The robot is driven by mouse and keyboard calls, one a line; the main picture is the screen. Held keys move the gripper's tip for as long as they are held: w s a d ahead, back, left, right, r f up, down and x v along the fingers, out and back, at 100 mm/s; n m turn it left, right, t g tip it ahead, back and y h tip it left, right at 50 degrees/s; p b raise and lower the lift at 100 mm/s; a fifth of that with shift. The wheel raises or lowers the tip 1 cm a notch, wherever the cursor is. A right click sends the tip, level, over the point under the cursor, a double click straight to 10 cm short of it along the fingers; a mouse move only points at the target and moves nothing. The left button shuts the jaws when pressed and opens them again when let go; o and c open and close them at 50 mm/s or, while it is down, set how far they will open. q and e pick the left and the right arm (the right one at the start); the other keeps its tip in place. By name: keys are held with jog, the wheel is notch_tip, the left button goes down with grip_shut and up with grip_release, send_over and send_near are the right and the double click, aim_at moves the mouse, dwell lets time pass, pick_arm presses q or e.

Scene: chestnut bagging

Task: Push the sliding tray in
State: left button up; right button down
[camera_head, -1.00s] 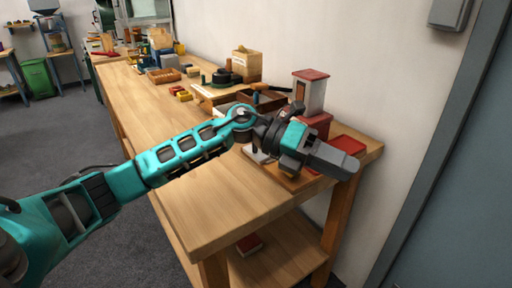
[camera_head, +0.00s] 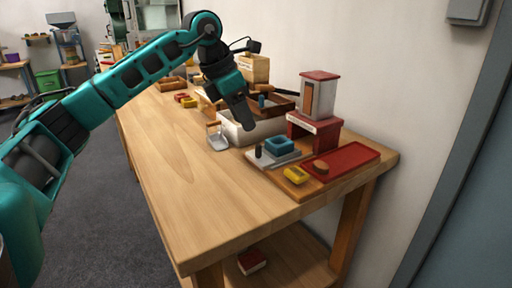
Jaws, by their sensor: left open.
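My left gripper (camera_head: 243,118) points down above a white bin (camera_head: 250,133) and is open and empty; its finger gap is hard to make out. To its right stands a white tower with a red roof (camera_head: 320,95) on a red base (camera_head: 312,132). A flat red tray (camera_head: 350,159) lies in front of the tower on a wooden board. A grey plate (camera_head: 262,159) holding a blue box (camera_head: 279,145) lies left of it. I cannot tell which of these is the sliding tray. My right gripper is out of view.
A yellow block (camera_head: 296,175) and a round brown piece (camera_head: 321,167) sit near the board's front. A metal scoop (camera_head: 217,139) rests left of the white bin. The front left of the wooden table (camera_head: 210,200) is clear. A wall runs behind it.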

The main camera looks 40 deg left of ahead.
pick_arm(q)
jog(key=b+x, duration=0.1)
jog(key=x, duration=0.7)
jog(key=shift+w+d+f, duration=0.15)
jog(key=shift+f, duration=0.15)
grip_shut()
